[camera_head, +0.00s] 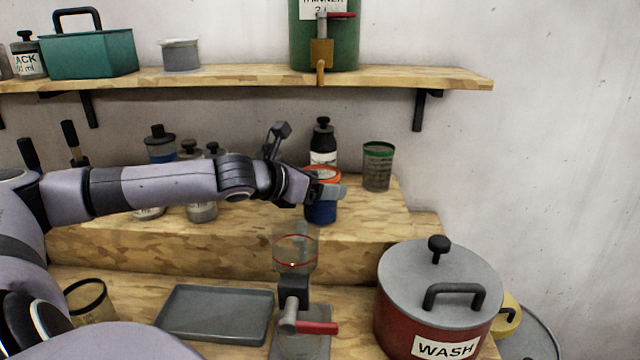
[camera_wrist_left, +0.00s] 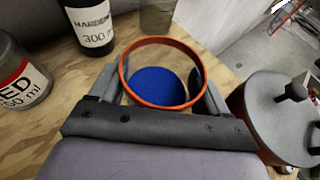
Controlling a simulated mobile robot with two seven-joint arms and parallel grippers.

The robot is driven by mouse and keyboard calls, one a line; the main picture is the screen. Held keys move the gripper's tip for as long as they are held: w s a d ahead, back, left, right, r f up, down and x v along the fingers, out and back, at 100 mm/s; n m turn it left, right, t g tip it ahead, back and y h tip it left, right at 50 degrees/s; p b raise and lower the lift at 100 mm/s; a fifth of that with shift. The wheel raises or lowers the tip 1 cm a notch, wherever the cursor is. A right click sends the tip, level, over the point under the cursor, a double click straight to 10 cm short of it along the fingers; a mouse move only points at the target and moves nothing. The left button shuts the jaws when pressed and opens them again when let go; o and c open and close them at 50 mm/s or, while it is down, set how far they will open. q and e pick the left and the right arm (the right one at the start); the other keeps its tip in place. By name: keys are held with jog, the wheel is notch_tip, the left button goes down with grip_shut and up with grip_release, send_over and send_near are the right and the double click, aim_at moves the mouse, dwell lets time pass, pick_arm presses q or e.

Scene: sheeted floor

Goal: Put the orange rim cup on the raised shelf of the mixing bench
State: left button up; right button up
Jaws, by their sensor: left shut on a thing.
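The orange rim cup (camera_head: 322,209) is upright at the front of the raised wooden shelf (camera_head: 240,248), with blue contents inside. In the left wrist view the orange rim cup (camera_wrist_left: 124,72) sits between both fingers of my left gripper (camera_wrist_left: 162,88). My left gripper (camera_head: 325,190) is shut on the cup in the head view. The cup's base appears at or just above the shelf surface; I cannot tell if it touches. My right gripper is not in view.
A green-rimmed cup (camera_head: 377,168) and a black hardener bottle (camera_head: 323,142) stand behind on the shelf. Several bottles stand left. Below are a grey tray (camera_head: 215,313), a dispenser with a clear cup (camera_head: 295,250) and a red WASH pot (camera_head: 438,300).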

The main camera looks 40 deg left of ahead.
pick_arm(q)
jog(key=o, duration=1.2)
jog(key=shift+s+a+r+b, duration=0.15)
jog(key=shift+s+r+b, duration=0.1)
jog(key=shift+s+b, duration=0.35)
jog(key=shift+s+r+b, duration=0.25)
jog(key=shift+s+b, duration=0.45)
jog(key=shift+b, duration=0.25)
jog(key=shift+s+r, duration=0.2)
jog(key=shift+s, duration=0.1)
jog(key=shift+b+v, duration=0.85)
jog(key=shift+v, duration=3.45)
